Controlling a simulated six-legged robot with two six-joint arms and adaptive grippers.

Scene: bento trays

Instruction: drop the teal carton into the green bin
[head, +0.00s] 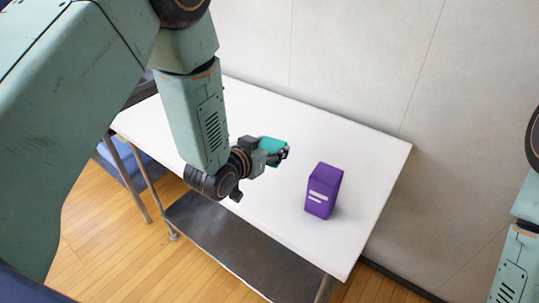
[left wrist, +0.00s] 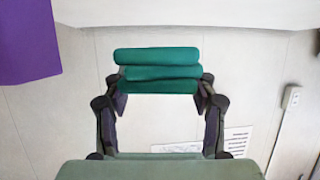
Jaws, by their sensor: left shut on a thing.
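My left gripper (head: 284,155) is shut on a teal thing (head: 272,145) and holds it over the white table. In the left wrist view the teal thing (left wrist: 158,71) sits between both fingers (left wrist: 160,90). There it shows as several rounded layers stacked together, more like a folded cloth than a carton. In the head view the gripper hides part of it. No green bin shows in either view. My right gripper is out of view; only part of my right arm shows at the right edge.
A purple carton (head: 323,191) with white label marks stands upright on the white table (head: 372,165), right of the held thing. It also shows in the left wrist view (left wrist: 25,40). A grey wall (head: 340,60) rises behind the table.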

